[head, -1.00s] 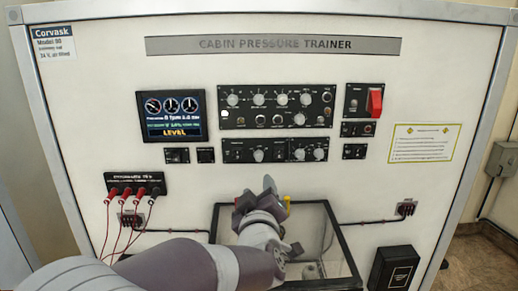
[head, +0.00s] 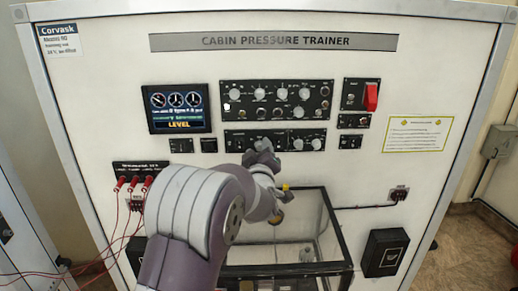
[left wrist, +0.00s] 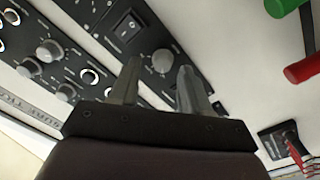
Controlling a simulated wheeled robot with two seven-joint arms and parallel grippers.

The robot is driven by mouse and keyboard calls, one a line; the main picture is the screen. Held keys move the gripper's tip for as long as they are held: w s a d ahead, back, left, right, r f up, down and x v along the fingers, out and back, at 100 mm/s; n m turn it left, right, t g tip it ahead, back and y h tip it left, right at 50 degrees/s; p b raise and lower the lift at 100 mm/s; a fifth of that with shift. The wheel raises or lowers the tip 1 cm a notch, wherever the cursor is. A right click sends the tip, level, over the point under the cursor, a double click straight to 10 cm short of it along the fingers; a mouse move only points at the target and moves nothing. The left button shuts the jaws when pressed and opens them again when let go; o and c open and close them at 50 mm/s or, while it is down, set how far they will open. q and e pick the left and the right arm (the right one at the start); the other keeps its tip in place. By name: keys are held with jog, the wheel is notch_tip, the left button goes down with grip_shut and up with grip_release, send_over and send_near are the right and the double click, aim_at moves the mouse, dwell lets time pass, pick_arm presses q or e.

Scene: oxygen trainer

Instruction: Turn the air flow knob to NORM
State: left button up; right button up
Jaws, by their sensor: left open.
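The lower black control panel (head: 233,145) runs below the larger knob panel on the trainer's white face. My left gripper (head: 263,148) is in front of its middle and hides part of it. In the left wrist view, a grey round knob (left wrist: 163,61) shows between the two fingers of my left gripper (left wrist: 160,78), which are open. I see no clear contact with it, and the gap in depth is hard to judge. Labels are too small to read, so I cannot tell the knob's setting or confirm it is the air flow knob. My right gripper is out of view.
The upper knob panel (head: 270,112) is just above, with a display (head: 179,108) to its left. A red switch guard (head: 371,97) is at the right. An open-topped clear box (head: 305,224) sits below my gripper. Red leads (head: 120,184) hang at the left.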

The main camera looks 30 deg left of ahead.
pick_arm(q)
jog(key=shift+w+a+f, duration=0.15)
jog(key=shift+w+f, duration=0.1)
jog(key=shift+w, duration=0.1)
grip_shut()
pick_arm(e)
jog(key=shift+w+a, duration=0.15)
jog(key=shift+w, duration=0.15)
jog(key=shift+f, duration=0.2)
pick_arm(q)
jog(key=shift+f+m+b, duration=0.15)
jog(key=shift+m+b, duration=0.5)
jog(key=shift+m, duration=0.15)
jog(key=shift+m+b, duration=0.55)
jog(key=shift+m, duration=0.65)
jog(key=m, duration=0.2)
jog(key=shift+m, duration=0.3)
jog(key=shift+m+g, duration=0.3)
jog(key=shift+m, duration=1.1)
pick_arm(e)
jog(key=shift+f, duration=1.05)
